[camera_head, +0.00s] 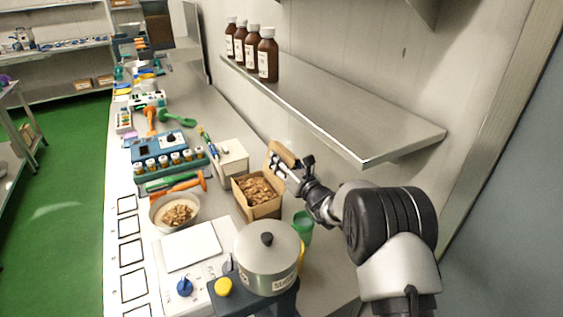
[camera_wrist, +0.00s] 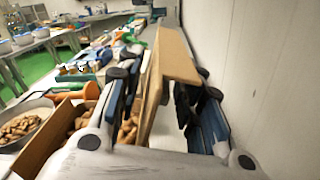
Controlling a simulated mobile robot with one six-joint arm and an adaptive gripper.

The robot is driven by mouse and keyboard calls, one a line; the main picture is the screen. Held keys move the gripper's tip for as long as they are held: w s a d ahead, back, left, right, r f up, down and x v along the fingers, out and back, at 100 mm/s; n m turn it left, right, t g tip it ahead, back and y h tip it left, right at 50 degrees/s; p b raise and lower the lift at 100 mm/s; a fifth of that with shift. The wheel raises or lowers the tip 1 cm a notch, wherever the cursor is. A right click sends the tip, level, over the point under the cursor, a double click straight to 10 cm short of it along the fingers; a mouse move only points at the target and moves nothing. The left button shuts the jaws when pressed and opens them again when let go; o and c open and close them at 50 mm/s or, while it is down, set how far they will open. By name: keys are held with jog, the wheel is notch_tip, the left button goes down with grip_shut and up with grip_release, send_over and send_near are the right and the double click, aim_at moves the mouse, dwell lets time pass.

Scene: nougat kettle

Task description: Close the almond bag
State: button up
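The almond bag (camera_head: 262,210) is a brown cardboard container full of almonds, standing open on the counter in the head view. Its raised back flap (camera_head: 273,155) stands up at the far side, with its top edge bent over. My gripper (camera_head: 280,168) is at this flap, above the almonds. In the wrist view the flap (camera_wrist: 174,58) rises between my two fingers, one on each side. The fingers look apart, with some room around the flap; whether either touches it is unclear. The bag's near wall (camera_wrist: 52,137) and some almonds show at the lower left there.
A white bowl of nuts (camera_head: 156,214) is left of the bag, and a white box (camera_head: 231,160) stands behind it. A lidded metal pot (camera_head: 268,275) and a green cup (camera_head: 303,226) are in front. A wall shelf (camera_head: 335,110) with brown bottles hangs above my arm.

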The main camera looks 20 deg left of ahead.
jog(key=shift+c, duration=0.4)
grip_shut()
